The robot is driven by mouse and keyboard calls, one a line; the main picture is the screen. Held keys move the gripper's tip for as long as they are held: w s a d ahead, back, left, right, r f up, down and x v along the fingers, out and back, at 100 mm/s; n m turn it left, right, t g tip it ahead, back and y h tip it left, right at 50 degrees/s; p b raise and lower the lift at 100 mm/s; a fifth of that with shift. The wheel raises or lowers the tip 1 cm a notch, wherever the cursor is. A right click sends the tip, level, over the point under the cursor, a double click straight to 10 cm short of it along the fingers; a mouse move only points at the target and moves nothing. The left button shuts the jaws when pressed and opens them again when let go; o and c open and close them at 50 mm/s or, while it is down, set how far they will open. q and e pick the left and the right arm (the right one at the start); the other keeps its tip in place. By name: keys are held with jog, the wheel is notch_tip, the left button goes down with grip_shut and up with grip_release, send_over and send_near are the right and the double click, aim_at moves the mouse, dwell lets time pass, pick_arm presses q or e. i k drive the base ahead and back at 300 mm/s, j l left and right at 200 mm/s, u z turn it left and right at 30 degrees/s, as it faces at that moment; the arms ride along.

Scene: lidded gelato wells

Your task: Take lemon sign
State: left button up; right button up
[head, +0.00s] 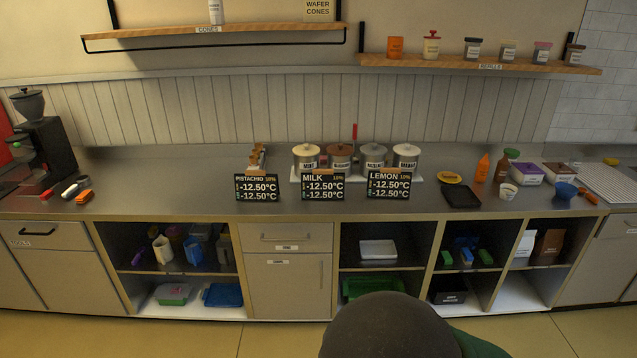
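The lemon sign (389,184) is a small black card reading "LEMON 10%" and "-12.50°C". It stands upright on the counter, the rightmost of three like signs, in front of the lidded wells. The milk sign (323,187) stands to its left, and the pistachio sign (257,188) stands further left. Neither of my grippers shows in the head view. A dark rounded shape at the bottom centre hides part of the floor and lower shelf.
Several lidded wells (306,157) stand behind the signs on the grey counter (215,200). A black tray (460,196), bottles and tubs are to the right. A coffee grinder (45,150) is at the far left. The counter between grinder and pistachio sign is mostly clear.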

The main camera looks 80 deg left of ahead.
aim_at(388, 182)
jog(key=u, duration=1.95)
jog(key=l+u, duration=0.1)
jog(key=u, duration=0.3)
jog(key=i+u, duration=0.2)
jog(key=i, duration=0.35)
jog(key=i+l+u, duration=0.15)
jog(key=i, duration=0.35)
jog(key=i+l+u, duration=0.2)
jog(key=i, duration=0.35)
jog(key=i+l+u, duration=0.15)
jog(key=i, duration=0.35)
jog(key=i+l+u, duration=0.2)
jog(key=i, duration=0.3)
jog(key=i+l+u, duration=0.15)
jog(key=i+l, duration=0.25)
jog(key=i, duration=0.05)
